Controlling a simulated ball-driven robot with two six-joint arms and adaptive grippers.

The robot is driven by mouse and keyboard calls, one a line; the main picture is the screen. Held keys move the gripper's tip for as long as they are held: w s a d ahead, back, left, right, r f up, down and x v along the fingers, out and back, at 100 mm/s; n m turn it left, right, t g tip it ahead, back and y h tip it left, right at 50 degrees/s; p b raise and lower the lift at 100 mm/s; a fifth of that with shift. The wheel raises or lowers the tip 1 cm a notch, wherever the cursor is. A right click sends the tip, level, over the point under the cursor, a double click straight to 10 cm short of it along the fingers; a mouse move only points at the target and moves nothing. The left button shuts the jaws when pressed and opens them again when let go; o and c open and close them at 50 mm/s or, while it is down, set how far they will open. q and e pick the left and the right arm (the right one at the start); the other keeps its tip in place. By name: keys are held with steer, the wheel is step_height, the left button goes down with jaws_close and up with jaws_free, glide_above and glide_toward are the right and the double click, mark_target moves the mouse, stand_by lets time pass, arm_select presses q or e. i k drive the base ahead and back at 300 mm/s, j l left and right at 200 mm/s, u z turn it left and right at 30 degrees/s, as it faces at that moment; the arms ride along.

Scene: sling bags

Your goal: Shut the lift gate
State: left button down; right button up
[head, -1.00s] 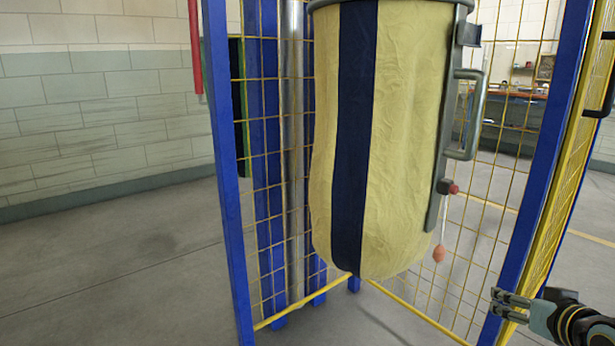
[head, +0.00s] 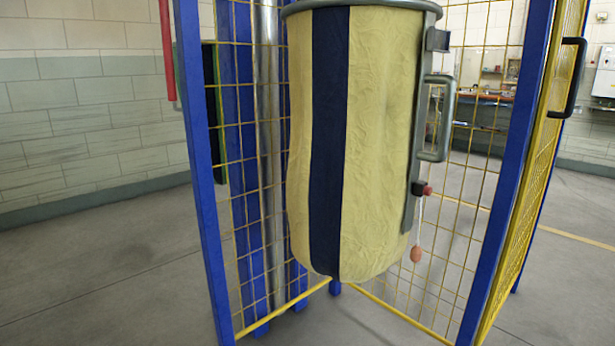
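The lift gate (head: 540,130) is a yellow mesh panel at the right of the head view. It stands open, swung outward from the right blue post (head: 508,150) and seen at a steep angle. A black handle (head: 572,78) sticks out from it near the top. The front of the cage between the right post and the left blue post (head: 196,150) is open. Neither of my grippers is in view.
A large yellow sling bag (head: 385,140) with a dark blue stripe hangs inside the cage, with a grey handle (head: 437,118) on its right side. A red bar (head: 165,50) is at the upper left. Floor is clear at left and right.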

mark_target(574, 71)
steer(key=z, duration=1.4)
